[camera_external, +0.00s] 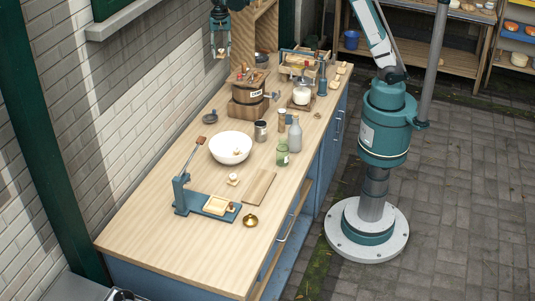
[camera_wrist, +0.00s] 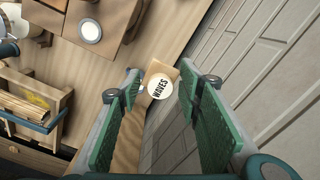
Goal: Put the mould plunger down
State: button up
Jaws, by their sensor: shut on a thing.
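My gripper (camera_external: 220,52) hangs high at the back left of the counter, beside the brick wall. In the wrist view its two green-padded fingers stand on either side of a small wooden piece with a round white face marked WAVES (camera_wrist: 160,86). I take this piece to be the mould plunger. The gripper is shut on it near the fingertips, and it is held off the counter. In the external view the held piece is too small to make out clearly.
The wooden counter (camera_external: 150,228) carries a churn (camera_external: 247,92), a white bowl (camera_external: 230,148), a green jar (camera_external: 282,155), a grey bottle (camera_external: 295,136), a wooden board (camera_external: 259,187) and a blue press (camera_external: 190,203). A wooden shelf unit (camera_external: 242,45) stands just right of my gripper. The front left counter is clear.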

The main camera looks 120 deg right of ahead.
jog(key=w+a+p, duration=0.1)
jog(key=w+a, duration=0.4)
jog(key=a, duration=1.1)
jog(key=w+a+p, duration=0.1)
jog(key=w+a, duration=0.5)
jog(key=a, duration=1.1)
jog(key=w+a+p, duration=0.1)
jog(key=w+a, duration=0.4)
jog(key=a, duration=1.1)
notch_tip(320, 180, down, 11)
jog(key=shift+s, duration=0.15)
jog(key=shift+f, duration=0.15)
notch_tip(320, 180, down, 6)
jog(key=shift+p, duration=0.3)
jog(key=shift+f, duration=0.15)
jog(key=shift+f, duration=1.8)
